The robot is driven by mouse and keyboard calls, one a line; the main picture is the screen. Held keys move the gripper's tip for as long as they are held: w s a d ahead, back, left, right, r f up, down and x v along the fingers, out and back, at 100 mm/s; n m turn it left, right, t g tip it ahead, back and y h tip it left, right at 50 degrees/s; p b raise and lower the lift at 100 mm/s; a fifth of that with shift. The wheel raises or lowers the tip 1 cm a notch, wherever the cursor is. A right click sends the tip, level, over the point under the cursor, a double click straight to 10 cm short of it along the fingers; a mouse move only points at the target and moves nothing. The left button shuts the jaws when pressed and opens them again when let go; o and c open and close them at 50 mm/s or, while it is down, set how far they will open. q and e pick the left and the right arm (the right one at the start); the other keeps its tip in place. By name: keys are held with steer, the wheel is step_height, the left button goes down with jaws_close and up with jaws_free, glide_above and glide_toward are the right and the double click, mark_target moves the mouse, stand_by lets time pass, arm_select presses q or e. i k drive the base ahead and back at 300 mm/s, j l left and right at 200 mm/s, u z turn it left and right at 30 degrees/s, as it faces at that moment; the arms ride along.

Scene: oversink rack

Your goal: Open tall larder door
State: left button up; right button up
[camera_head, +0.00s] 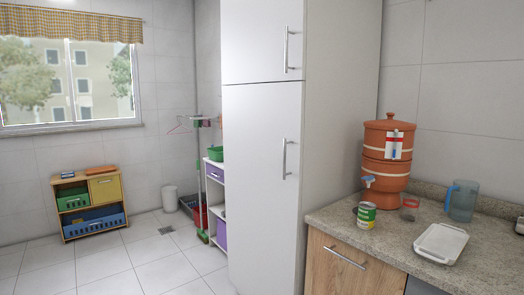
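The tall white larder (338,130) stands in the middle of the view. Its long lower door (258,185) has a vertical bar handle (284,159) near its right edge and looks closed. A smaller upper door (258,40) with its own vertical handle (286,50) sits above it and also looks closed. Neither of my grippers shows in the head view. The bottom of the larder is cut off by the frame edge.
A granite counter (330,213) with a clay water filter (387,155), a can (366,215), a blue jug (461,201) and a white tray (441,243) stands at right. Tiled floor (150,270) is clear at left. A broom (201,190) and shelf (215,200) stand beside the larder.

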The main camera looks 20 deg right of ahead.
mark_target(263, 123)
steer(key=i+z, duration=0.15)
steer(key=i, duration=0.55)
steer(key=i+j+z, duration=0.1)
steer(key=i, duration=0.6)
steer(key=j, duration=0.1)
